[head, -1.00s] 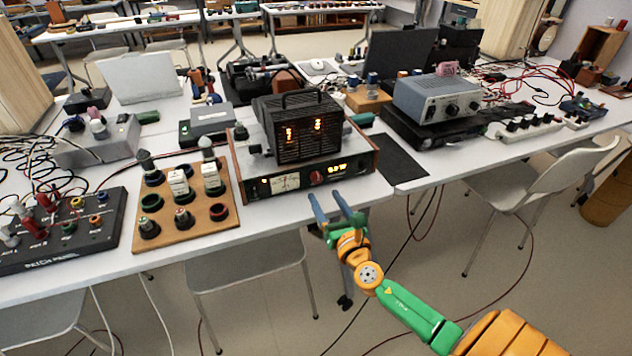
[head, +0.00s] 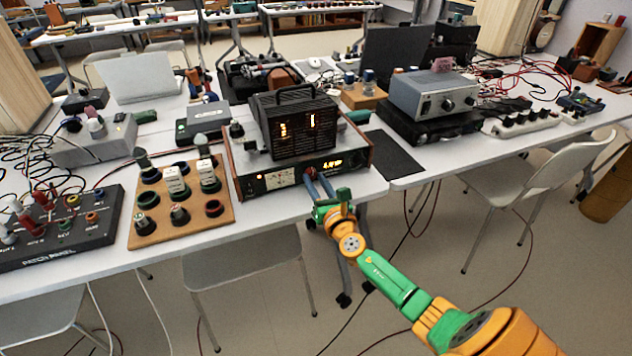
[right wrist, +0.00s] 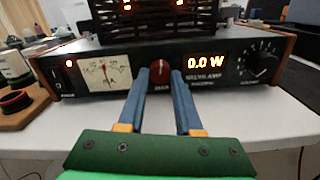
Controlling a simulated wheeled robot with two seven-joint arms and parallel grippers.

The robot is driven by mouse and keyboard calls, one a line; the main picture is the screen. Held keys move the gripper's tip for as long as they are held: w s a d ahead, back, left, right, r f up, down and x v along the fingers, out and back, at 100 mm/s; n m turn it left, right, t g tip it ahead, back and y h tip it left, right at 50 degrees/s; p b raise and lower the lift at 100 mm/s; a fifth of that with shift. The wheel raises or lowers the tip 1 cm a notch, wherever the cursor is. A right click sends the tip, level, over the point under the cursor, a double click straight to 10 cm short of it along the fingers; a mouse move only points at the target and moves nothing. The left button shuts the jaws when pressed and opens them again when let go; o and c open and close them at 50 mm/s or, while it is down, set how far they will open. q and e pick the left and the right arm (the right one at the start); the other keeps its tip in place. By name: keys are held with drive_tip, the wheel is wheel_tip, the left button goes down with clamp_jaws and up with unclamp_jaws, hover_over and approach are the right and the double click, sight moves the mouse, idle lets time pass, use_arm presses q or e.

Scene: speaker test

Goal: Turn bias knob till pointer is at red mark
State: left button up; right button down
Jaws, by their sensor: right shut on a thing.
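The valve amplifier (head: 245,185) stands at the table's front edge, its dark front panel facing me. The red bias knob (right wrist: 160,70) is in the middle of the panel, with a pale line on its face pointing up. My right gripper (right wrist: 159,84) is shut on this knob, one blue finger on each side. In the head view my right gripper (head: 314,178) covers most of the knob. Left of it is the pale meter (right wrist: 105,73); its needle looks close to upright near the middle. The red mark is too small to place surely. My left gripper is not in view.
A lit display (right wrist: 205,62) and a black knob (right wrist: 262,64) sit right of the red knob. A wooden board with several round parts (head: 150,228) lies left of the amplifier. A dark mat (head: 395,155) lies to its right. A chair (head: 240,262) stands below the table.

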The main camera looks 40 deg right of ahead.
drive_tip(key=shift+f+m+b, duration=0.2)
drive_tip(key=shift+m+b, duration=0.15)
drive_tip(key=shift+m, duration=0.35)
drive_tip(key=shift+r+m, duration=0.2)
drive_tip(key=shift+m, duration=0.7)
drive_tip(key=c, duration=0.6)
unclamp_jaws()
drive_tip(key=shift+w, duration=0.1)
drive_tip(key=v, duration=0.7)
